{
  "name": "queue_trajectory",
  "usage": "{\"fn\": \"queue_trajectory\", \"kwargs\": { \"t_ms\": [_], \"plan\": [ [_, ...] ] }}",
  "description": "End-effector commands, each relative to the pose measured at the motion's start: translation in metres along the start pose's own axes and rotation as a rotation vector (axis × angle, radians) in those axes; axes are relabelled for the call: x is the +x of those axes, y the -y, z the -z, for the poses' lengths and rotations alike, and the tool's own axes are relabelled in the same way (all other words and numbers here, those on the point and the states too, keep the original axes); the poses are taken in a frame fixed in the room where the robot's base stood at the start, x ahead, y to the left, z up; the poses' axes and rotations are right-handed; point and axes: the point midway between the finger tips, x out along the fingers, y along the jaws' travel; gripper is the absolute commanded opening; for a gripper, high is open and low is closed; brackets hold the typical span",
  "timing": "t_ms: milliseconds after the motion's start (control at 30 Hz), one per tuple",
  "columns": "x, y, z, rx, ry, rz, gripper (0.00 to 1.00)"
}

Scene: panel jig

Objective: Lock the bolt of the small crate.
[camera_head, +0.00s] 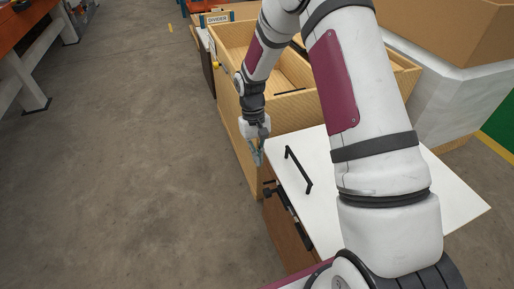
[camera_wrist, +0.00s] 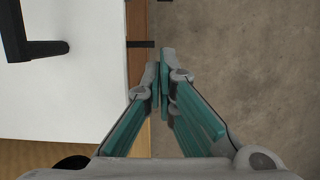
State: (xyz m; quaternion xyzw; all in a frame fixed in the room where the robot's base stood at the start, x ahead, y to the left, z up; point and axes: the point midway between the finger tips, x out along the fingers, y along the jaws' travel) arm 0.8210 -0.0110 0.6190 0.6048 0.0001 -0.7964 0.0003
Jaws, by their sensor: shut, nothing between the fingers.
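The small crate has a white lid (camera_head: 445,195) with a black bar handle (camera_head: 298,170) and a brown wooden side (camera_head: 275,222). A black bolt (camera_head: 285,208) is mounted on that side, just below the lid edge. My gripper (camera_head: 258,158) is beside the crate's far left corner, shut and empty, pointing down. In the wrist view the shut fingertips (camera_wrist: 164,56) appear just right of the brown wooden edge (camera_wrist: 137,25). A short dark piece (camera_wrist: 140,44) crosses that edge close to the fingertips. The bolt's exact position is too small to tell.
A tall open wooden box (camera_head: 238,130) stands right behind the small crate. A cardboard box (camera_head: 455,30) sits on a pale block at the upper right. My arm crosses over the lid. The concrete floor (camera_head: 130,150) at the left is clear.

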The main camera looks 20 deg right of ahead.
Motion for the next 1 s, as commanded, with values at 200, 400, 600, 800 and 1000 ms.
{"fn": "queue_trajectory", "kwargs": {
  "t_ms": [200, 400, 600, 800, 1000],
  "plan": [
    [0.039, 0.000, -0.006, 0.000, 0.001, 0.000, 0.00],
    [0.049, 0.000, -0.027, 0.001, 0.000, 0.001, 0.00],
    [0.053, 0.000, -0.034, 0.001, -0.001, 0.001, 0.00],
    [0.053, 0.000, -0.035, 0.001, -0.001, 0.000, 0.00],
    [0.053, 0.000, -0.038, 0.000, 0.000, 0.000, 0.00]
  ]
}}
